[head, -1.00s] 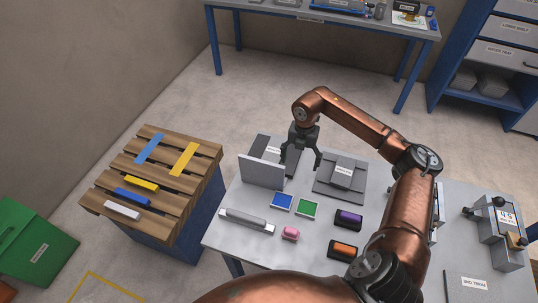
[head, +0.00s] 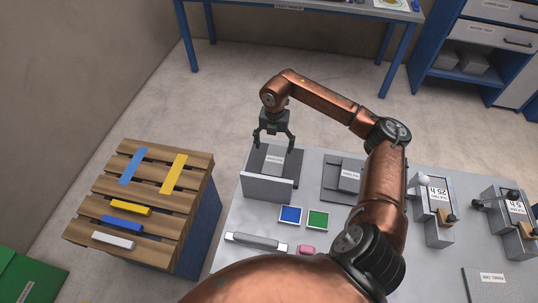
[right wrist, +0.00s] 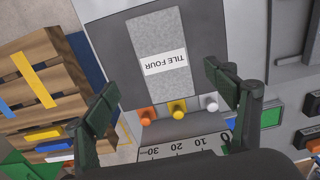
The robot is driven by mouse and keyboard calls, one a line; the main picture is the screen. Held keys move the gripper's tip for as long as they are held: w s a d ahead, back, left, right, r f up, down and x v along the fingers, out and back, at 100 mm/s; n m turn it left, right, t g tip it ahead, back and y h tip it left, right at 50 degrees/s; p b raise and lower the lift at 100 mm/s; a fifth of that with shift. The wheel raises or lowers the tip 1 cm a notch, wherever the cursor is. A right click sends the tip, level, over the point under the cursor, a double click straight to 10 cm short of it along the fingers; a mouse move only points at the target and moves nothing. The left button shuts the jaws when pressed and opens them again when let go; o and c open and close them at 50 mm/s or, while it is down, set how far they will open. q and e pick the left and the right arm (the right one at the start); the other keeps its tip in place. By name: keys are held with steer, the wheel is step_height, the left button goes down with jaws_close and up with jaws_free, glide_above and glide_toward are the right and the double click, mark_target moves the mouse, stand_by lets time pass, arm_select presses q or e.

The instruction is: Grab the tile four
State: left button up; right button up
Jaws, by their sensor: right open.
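Tile four is a light grey rectangular block with a white "TILE FOUR" label (right wrist: 166,62), seen close up in the right wrist view. In the head view the tile (head: 273,163) lies on a dark plate behind an upright grey panel (head: 267,188). My right gripper (head: 273,143) is open above the tile, its fingers spread to either side and pointing down. My left gripper is not in view.
A second dark plate with a labelled grey block (head: 349,180) lies to the right. Blue (head: 291,215) and green (head: 317,219) squares lie in front. Orange, yellow and white knobs (right wrist: 178,109) stand beside a numbered scale. A wooden pallet (head: 190,199) stands left.

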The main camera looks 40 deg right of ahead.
mark_target(275, 159)
steer(key=f, duration=0.3)
steer(key=shift+s+d+f, duration=0.1)
steer(key=shift+s+d, duration=0.05)
steer(key=shift+s, duration=0.2)
step_height(275, 159, down, 4)
steer(key=shift+r, duration=0.25)
steer(key=shift+f, duration=0.2)
steer(key=c, duration=1.6)
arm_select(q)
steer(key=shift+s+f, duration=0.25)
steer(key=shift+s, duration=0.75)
arm_select(e)
steer(key=shift+c, duration=0.6)
